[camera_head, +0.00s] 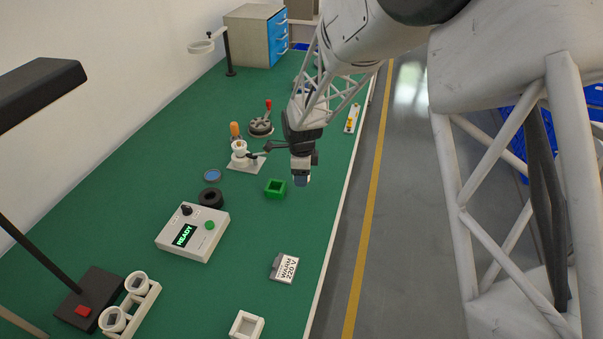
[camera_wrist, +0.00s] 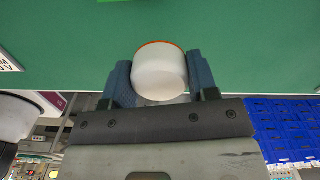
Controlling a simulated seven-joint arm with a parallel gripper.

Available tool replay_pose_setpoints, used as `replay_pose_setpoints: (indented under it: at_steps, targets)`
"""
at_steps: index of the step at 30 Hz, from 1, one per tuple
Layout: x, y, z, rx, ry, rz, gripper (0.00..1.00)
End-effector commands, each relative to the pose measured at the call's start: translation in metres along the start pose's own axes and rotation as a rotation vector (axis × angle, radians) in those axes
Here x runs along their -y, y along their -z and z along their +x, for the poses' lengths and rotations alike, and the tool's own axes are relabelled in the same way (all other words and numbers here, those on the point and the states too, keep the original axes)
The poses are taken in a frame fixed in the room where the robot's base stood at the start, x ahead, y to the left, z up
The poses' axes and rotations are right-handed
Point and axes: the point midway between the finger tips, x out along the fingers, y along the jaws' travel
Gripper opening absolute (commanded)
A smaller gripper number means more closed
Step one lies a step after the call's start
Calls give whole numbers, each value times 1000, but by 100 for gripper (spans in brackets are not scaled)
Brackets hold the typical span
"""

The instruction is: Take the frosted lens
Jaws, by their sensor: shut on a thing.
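The frosted lens (camera_wrist: 160,72), a white round piece with an orange rim, sits between the two blue-grey fingers in the wrist view. My gripper (camera_wrist: 160,82) is shut on it. The lens cannot be made out clearly there. It appears held above the bench, near its right edge.
A box reading READY (camera_head: 193,232) stands on the bench, with a black ring (camera_head: 211,197) and a blue disc (camera_head: 212,175) behind it. A white stand (camera_head: 243,158) is left of my gripper. A WARM 220 V tag (camera_head: 285,267) and a white square holder (camera_head: 246,325) are nearer.

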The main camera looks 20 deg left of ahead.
Motion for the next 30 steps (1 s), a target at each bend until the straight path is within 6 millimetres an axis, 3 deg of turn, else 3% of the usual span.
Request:
replay_pose_setpoints:
  at_steps: [13, 30]
  targets:
    - [0, 0, -2, 0, 0, 0, 32]
    - [0, 0, -25, 0, 1, 0, 32]
